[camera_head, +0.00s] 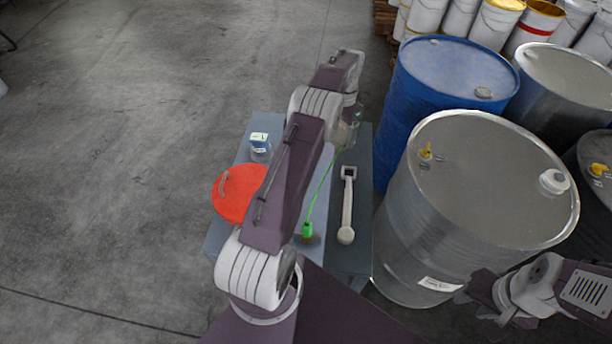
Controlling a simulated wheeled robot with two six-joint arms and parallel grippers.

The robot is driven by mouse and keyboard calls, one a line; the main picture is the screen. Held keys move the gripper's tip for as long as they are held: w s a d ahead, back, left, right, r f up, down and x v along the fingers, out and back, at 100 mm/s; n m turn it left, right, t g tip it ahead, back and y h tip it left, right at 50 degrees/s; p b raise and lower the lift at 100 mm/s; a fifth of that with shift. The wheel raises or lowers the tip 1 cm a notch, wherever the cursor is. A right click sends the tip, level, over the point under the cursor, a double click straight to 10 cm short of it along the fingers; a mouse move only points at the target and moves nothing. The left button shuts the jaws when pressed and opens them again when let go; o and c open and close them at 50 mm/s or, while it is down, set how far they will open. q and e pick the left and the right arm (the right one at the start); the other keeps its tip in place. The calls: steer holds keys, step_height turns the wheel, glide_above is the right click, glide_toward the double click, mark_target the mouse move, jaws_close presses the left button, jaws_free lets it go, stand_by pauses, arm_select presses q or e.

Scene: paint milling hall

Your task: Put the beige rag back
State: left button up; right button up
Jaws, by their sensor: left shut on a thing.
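I cannot make out the beige rag in this view. My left arm reaches up across the grey table (350,262) and covers its middle. My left gripper (346,138) is at the arm's far end, over the table's back right part. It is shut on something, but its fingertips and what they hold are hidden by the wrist. My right gripper (489,303) is low at the right, in front of the steel drum, and its jaws are too unclear to read.
On the table are a red round lid (236,194), a small blue-and-white container (260,146), a green thin-stemmed tool (307,230) and a pale long-handled tool (347,208). A steel drum (470,185) and blue drum (425,85) stand close right. The left floor is clear.

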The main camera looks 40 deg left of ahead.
arm_select(q)
steer(key=shift+s, duration=0.15)
steer(key=s+a+f, duration=0.1)
steer(key=s+f, duration=0.1)
steer(key=s, duration=0.1)
steer(key=s+a+f, duration=0.2)
steer(key=s, duration=0.1)
steer(key=s+a+f, duration=0.2)
steer(key=s, duration=0.2)
steer(key=shift+a+f, duration=0.25)
steer(key=shift+f, duration=0.1)
steer(key=shift+f+p, duration=0.35)
steer(key=shift+f, duration=1.7)
steer(key=shift+f, duration=0.2)
steer(key=o, duration=1.3)
steer(key=shift+c, duration=0.2)
